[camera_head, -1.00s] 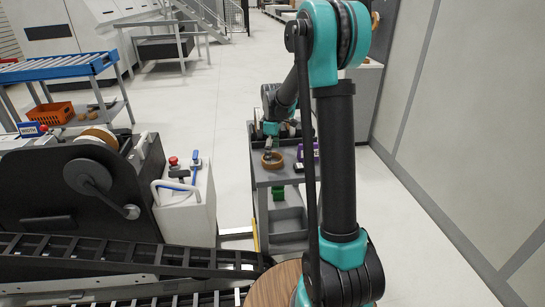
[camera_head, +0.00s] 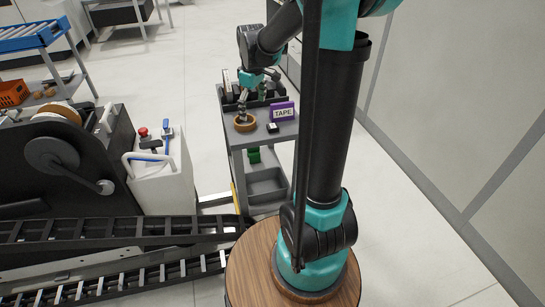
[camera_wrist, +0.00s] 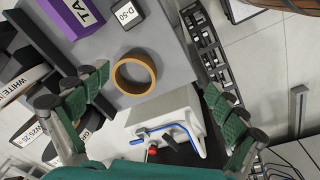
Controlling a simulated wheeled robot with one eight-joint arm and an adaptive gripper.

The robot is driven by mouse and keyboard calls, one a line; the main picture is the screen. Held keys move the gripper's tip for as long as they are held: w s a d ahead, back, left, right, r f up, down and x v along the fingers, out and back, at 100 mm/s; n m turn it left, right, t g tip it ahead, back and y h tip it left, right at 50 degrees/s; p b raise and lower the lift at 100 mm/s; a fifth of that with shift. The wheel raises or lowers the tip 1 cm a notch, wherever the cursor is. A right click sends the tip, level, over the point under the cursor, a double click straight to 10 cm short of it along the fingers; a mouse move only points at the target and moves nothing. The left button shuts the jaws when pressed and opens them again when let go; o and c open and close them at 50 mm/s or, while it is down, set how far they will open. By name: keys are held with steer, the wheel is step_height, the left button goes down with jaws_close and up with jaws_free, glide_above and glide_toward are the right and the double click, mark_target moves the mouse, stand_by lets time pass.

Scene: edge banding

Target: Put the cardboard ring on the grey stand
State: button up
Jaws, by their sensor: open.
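The cardboard ring (camera_head: 244,122) is a tan-brown hoop, lying flat near the left edge of the grey stand's top (camera_head: 285,132), a cart-like unit with a lower shelf. In the wrist view the ring (camera_wrist: 119,80) appears between my open fingers, beyond their tips, close to the edge of the grey top (camera_wrist: 160,38). My gripper (camera_wrist: 158,88) is open, with green ribbed finger pads and nothing held. In the head view my gripper (camera_head: 242,108) is just above the ring; whether it touches is too small to tell.
A purple TAPE box (camera_head: 282,112) and a small D-50 box (camera_head: 271,128) stand beside the ring. Labelled dark holders line the top's back. A white housing (camera_head: 163,180) with a red button and blue handle is to the left. A black conveyor track (camera_head: 110,230) runs in front.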

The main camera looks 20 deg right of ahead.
steer(key=s+d+f+m+t, duration=0.1)
steer(key=s+f+m, duration=0.3)
steer(key=s, duration=0.7)
steer(key=s+d+f+m+t, duration=0.1)
steer(key=s+f+m, duration=0.4)
steer(key=s, duration=0.6)
steer(key=shift+d+f+t, duration=0.3)
steer(key=shift+f+t, duration=0.2)
steer(key=shift+f, duration=0.4)
